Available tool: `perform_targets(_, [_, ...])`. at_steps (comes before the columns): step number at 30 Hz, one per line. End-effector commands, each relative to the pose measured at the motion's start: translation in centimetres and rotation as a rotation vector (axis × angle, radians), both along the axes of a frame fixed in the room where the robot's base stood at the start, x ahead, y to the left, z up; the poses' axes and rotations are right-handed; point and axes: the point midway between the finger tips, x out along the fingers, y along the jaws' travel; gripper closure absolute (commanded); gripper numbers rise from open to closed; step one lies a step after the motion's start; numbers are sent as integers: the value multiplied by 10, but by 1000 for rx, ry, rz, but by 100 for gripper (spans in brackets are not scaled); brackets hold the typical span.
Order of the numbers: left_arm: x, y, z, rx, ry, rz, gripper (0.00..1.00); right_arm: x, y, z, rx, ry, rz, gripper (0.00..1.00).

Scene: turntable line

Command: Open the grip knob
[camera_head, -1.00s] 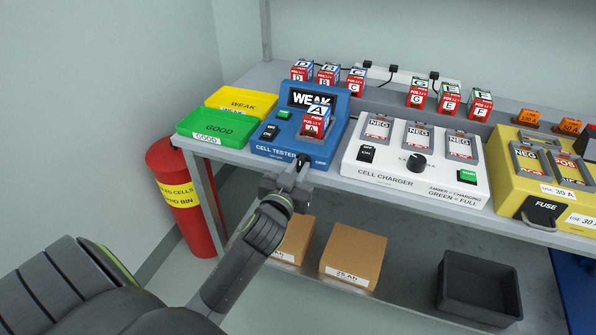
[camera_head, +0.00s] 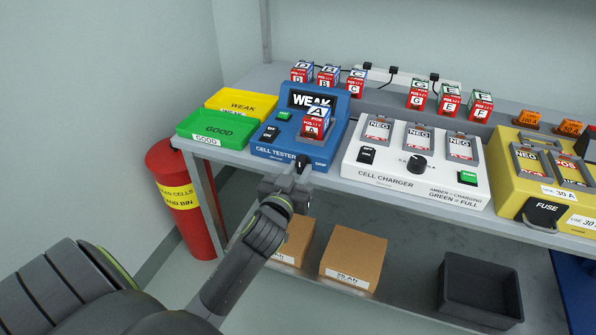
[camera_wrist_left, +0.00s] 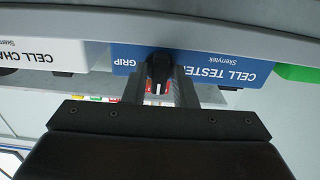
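The blue cell tester (camera_head: 262,147) stands at the left front of the bench, with WEAK on its display. Cell A (camera_head: 313,125) sits in its slot. The black grip knob (camera_head: 303,161) is on its front face, beside the GRIP label. My left gripper (camera_head: 298,178) is at the front of the tester, at the knob. In the left wrist view the knob (camera_wrist_left: 159,70) lies between the two fingertips of my left gripper (camera_wrist_left: 160,82), with the lettering upside down. I cannot tell whether the fingers touch the knob. My right gripper is not in view.
The white cell charger (camera_head: 345,165) stands right of the tester, and a yellow fuse unit (camera_head: 509,190) is further right. Green (camera_head: 182,128) and yellow (camera_head: 250,92) trays are at the left. Cartons (camera_head: 352,257) and a dark crate (camera_head: 480,287) sit below. A red bin (camera_head: 195,225) stands left.

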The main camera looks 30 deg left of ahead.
Motion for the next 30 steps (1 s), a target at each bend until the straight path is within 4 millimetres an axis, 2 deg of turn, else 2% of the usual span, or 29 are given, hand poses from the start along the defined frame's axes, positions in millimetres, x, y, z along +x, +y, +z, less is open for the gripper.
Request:
perform_targets(5, [-2,-1,1,1,-2,-1,75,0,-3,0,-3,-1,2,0])
perform_targets(8, [-10,-3,0,1,0,0,75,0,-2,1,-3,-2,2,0])
perform_targets(21, [-91,-21,0,-3,1,2,75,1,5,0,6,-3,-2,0])
perform_targets(30, [-140,-33,0,-3,3,3,75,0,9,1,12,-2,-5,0])
